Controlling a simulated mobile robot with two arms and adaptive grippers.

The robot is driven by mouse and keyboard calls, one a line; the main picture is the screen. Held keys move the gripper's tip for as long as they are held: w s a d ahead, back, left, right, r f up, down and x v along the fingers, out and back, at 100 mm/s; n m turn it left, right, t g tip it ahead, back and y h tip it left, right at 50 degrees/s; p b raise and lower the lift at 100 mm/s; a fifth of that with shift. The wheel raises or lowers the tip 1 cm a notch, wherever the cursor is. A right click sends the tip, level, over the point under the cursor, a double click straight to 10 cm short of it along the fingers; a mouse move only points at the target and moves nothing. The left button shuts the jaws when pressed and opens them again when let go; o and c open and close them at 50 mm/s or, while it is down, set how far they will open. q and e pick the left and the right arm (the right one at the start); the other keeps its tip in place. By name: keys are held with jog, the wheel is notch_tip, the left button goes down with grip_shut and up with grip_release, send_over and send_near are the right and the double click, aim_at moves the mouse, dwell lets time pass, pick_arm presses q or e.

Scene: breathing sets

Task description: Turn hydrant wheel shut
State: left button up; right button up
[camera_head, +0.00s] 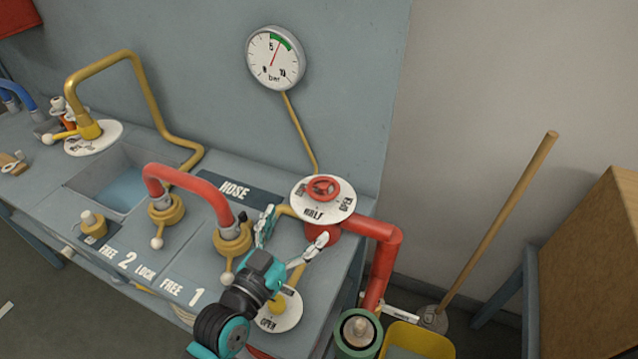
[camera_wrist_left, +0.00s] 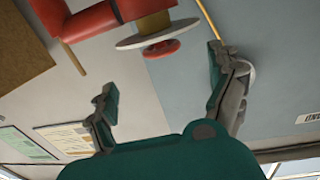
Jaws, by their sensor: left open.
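The red hydrant wheel (camera_head: 323,188) sits on a round white dial plate (camera_head: 308,205) marked HALF and OPEN, on top of a red pipe (camera_head: 385,255). In the left wrist view the wheel (camera_wrist_left: 161,49) and its plate (camera_wrist_left: 157,34) show near the top, beyond the fingertips. My left gripper (camera_head: 293,240) is open and empty, just in front of the wheel in the head view and apart from it. Its two spread fingers also show in the left wrist view (camera_wrist_left: 160,88). My right gripper is not in view.
A pressure gauge (camera_head: 275,57) hangs on the wall. A red curved hose (camera_head: 190,180) joins two yellow couplings left of my gripper. A second white dial (camera_head: 281,312) lies below my wrist. A broom (camera_head: 500,215) leans at the right.

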aim_at(315, 199)
pick_arm(q)
jog(key=p+x, duration=0.1)
jog(key=x, duration=0.9)
jog(key=shift+w+a, duration=0.1)
jog(key=shift+w, duration=0.15)
jog(key=shift+w+d+p, duration=0.3)
jog(key=shift+w+d, duration=0.05)
jog(key=shift+w, duration=0.3)
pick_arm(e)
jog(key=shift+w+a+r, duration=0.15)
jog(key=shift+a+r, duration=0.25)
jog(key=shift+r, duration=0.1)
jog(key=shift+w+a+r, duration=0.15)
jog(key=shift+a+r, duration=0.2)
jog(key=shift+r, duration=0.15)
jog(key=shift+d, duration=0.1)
